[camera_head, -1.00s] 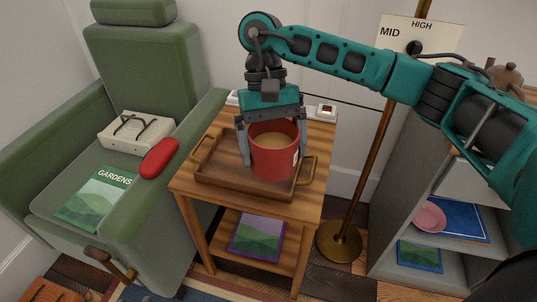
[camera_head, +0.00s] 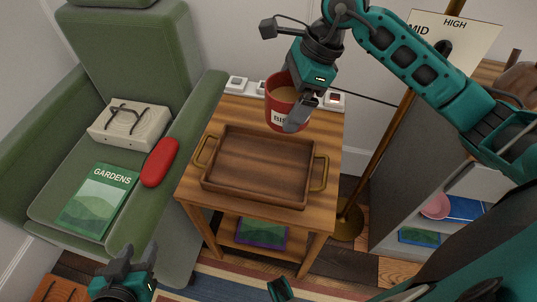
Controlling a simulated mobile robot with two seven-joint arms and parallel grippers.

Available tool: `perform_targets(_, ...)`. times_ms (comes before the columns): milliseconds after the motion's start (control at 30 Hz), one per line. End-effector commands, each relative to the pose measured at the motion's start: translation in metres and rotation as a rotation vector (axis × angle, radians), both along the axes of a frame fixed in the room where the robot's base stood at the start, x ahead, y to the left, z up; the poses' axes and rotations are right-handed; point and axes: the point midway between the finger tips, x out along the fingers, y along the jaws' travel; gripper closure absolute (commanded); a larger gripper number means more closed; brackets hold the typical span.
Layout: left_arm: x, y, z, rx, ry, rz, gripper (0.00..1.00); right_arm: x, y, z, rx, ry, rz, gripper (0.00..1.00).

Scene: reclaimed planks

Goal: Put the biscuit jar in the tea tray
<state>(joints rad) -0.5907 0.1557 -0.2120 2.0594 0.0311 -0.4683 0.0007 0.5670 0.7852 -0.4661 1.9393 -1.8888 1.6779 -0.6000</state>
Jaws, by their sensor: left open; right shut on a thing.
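The biscuit jar (camera_head: 279,111) is a red cylinder with an open-looking tan top and a white label whose letters are partly covered. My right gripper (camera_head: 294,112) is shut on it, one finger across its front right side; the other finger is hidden. The jar appears behind the tray's back rim, near the table's rear; I cannot tell whether its base touches the table. The tea tray (camera_head: 258,166) is brown wood with brass handles, empty, on the side table. My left gripper (camera_head: 140,262) is open and empty at the bottom left, away from the tray.
The wooden side table (camera_head: 326,142) has white socket boxes (camera_head: 236,84) along its back. A green armchair (camera_head: 130,55) on the left holds a gardens magazine (camera_head: 97,200), a red case (camera_head: 160,162) and a pale box (camera_head: 130,128). A brass lamp pole (camera_head: 383,143) and grey shelf stand right.

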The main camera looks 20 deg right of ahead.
Motion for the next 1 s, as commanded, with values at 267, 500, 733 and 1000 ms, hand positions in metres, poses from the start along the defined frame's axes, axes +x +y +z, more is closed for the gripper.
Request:
perform_targets(267,0.0,-0.001,-0.012,-0.002,0.004,-0.001,0.57,-0.001,0.001,-0.073,0.005,0.005,0.0,0.56)
perform_targets(500,0.0,-0.003,-0.019,-0.009,0.0,0.001,0.57,0.0,0.001,-0.127,0.004,0.002,0.001,0.56)
perform_targets(733,0.0,-0.004,-0.021,-0.013,0.001,0.004,0.57,0.0,0.001,-0.145,0.003,-0.001,0.003,0.56)
perform_targets(1000,-0.001,-0.004,-0.03,-0.013,0.003,0.003,0.57,0.0,0.001,-0.179,0.004,0.002,0.002,0.56)
